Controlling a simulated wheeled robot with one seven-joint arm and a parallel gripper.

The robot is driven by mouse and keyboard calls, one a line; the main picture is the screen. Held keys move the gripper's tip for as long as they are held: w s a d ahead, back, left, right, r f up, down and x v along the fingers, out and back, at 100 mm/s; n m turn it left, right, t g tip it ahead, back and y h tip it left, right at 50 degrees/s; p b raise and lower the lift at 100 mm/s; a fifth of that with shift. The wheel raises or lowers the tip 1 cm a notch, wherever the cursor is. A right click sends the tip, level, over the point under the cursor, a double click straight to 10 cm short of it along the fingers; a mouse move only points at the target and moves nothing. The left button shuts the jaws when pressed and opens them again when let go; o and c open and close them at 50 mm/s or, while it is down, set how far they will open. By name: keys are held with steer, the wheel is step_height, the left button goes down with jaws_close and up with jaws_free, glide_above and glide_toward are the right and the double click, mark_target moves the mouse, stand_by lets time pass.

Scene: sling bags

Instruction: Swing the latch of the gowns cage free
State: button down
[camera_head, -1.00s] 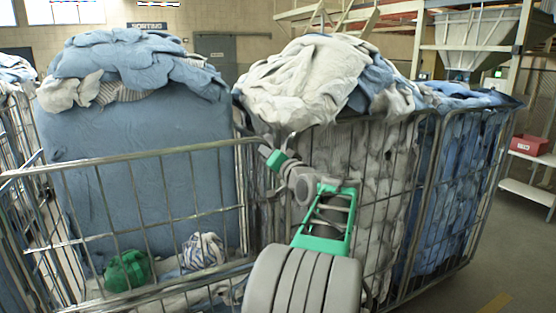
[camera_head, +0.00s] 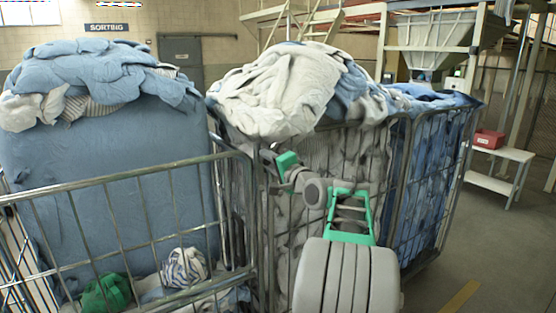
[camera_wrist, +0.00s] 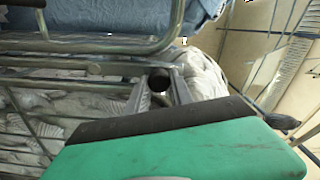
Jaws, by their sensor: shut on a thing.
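My gripper (camera_head: 270,157) is at the right end of the front rail of a wire cage (camera_head: 120,177), beside the middle cage. In the wrist view its two grey fingers (camera_wrist: 159,90) are shut on a dark, round-ended piece, which looks like the latch (camera_wrist: 158,82). The latch cannot be made out in the head view. The front cage holds a tall blue sling bag (camera_head: 105,180) heaped with blue cloth. The middle cage holds a grey-white bag (camera_head: 355,180) under a white and blue heap. No label tells me which cage is for gowns.
A green bundle (camera_head: 106,293) and a striped bundle (camera_head: 184,268) lie low in the front cage. A blue bag (camera_head: 440,175) stands in a cage at the right. A white bench (camera_head: 500,152) carries a red box (camera_head: 488,138).

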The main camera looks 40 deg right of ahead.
stand_by(0.3)
steer(key=c, duration=1.1)
jaws_free()
steer(key=shift+d, duration=0.1)
steer(key=s+a+b, duration=0.1)
steer(key=s+b, duration=0.2)
steer(key=s, duration=0.4)
steer(key=shift+s, duration=0.35)
